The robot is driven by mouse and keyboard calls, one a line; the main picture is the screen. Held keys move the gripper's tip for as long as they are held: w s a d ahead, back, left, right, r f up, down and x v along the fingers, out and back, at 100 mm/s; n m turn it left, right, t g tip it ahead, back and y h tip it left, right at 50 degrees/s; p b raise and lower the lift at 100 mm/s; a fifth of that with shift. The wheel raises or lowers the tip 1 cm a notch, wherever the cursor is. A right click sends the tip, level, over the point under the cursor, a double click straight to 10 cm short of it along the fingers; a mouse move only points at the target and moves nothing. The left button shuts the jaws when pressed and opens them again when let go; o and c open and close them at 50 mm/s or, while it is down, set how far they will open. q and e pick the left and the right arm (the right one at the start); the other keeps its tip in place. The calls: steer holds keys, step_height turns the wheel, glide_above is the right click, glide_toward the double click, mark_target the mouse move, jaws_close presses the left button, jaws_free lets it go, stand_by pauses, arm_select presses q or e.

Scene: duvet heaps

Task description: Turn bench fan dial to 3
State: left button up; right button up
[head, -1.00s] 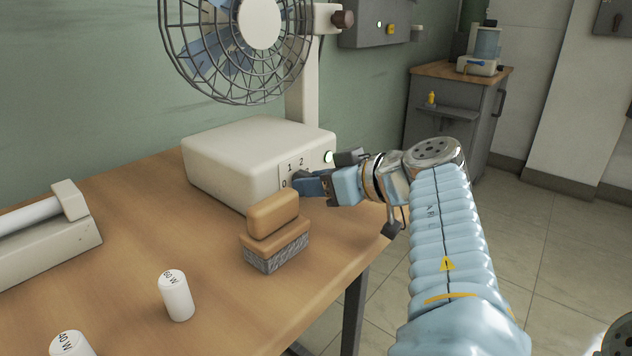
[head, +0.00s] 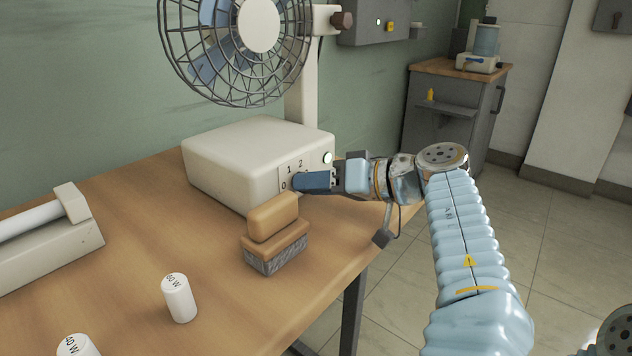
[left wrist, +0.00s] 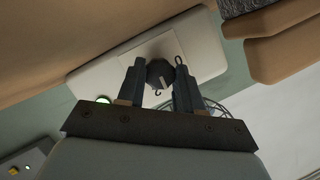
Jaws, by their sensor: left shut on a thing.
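The bench fan (head: 250,150) stands on the wooden bench, with a cream box base and a caged blue-bladed head. Its front plate shows the marks 0, 1 and 2; the 3 is hidden behind my gripper in the head view. My left gripper (head: 300,181) is at this plate. In the left wrist view the dark round dial (left wrist: 160,73) sits between the fingers of my left gripper (left wrist: 161,78), which is shut on it. My right gripper is not in view.
A tan-topped brush block (head: 274,235) stands close in front of the fan base. White cylinders (head: 179,298) marked in watts and a tube fixture (head: 45,235) are on the bench (head: 130,265). A green lamp (head: 327,158) is lit on the fan.

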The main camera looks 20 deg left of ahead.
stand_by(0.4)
arm_select(q)
steer(key=o, duration=1)
steer(key=shift+o, duration=0.2)
steer(key=shift+d, duration=0.1)
steer(key=p+v, duration=0.1)
steer(key=v, duration=1.1)
steer(key=shift+w+d+r, duration=0.15)
steer(key=shift+d, duration=0.65)
